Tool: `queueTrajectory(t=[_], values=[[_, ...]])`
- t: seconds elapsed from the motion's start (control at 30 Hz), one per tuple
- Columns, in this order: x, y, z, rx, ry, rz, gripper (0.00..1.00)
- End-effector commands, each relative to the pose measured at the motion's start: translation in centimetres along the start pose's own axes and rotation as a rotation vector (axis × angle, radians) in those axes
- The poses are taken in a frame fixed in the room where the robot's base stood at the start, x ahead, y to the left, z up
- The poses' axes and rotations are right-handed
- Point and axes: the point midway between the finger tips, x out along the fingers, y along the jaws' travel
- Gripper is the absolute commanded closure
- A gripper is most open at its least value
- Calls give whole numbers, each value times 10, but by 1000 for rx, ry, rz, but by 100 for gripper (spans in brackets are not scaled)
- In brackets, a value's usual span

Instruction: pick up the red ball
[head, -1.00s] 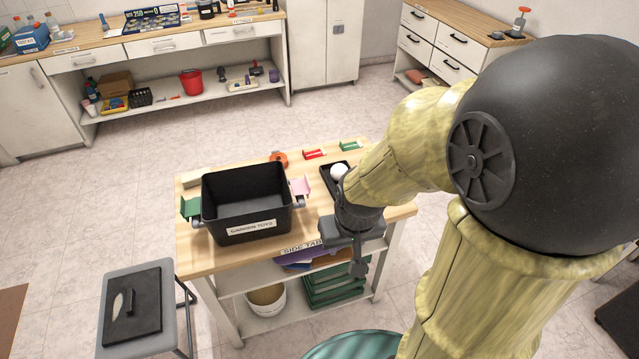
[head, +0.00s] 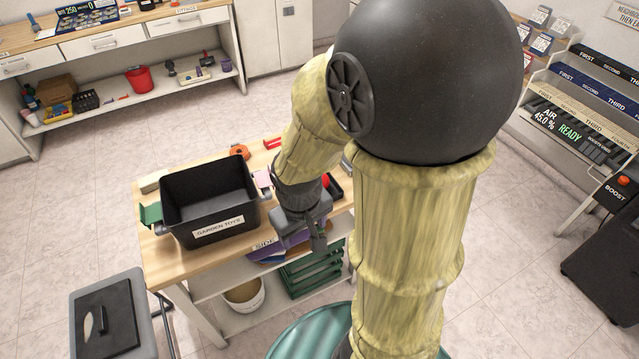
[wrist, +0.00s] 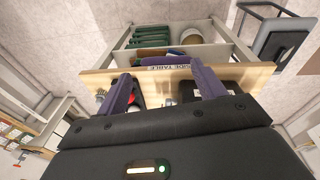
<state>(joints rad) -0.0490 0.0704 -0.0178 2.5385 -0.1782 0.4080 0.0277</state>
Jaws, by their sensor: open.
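A red ball (head: 325,181) shows in part in the head view, at the black tray (head: 334,188) on the right side of the wooden side table; my arm hides the rest. In the wrist view a bit of red (wrist: 137,99), likely the same ball, shows just inside the left finger. My gripper (wrist: 165,80) is open, with its two purple-grey fingers apart and nothing held between them. In the head view my gripper (head: 318,240) hangs by the table's front edge, in front of the tray.
A black bin labelled "GARDEN TOYS" (head: 217,228) stands on the table left of my arm. An orange ring-like item (head: 239,151) and a red item (head: 272,143) lie near the back edge. Open floor lies right of the table.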

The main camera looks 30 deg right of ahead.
Motion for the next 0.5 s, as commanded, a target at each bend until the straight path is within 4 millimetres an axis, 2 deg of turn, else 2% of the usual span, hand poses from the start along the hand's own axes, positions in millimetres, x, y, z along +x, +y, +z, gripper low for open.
queueTrajectory(t=[0.03,0.27,0.37,0.5], values=[[17,3,4,-68,-50,27,31],[69,34,13,-450,-274,212,31],[88,50,8,-622,-360,311,31],[112,70,-11,-867,-460,465,31]])
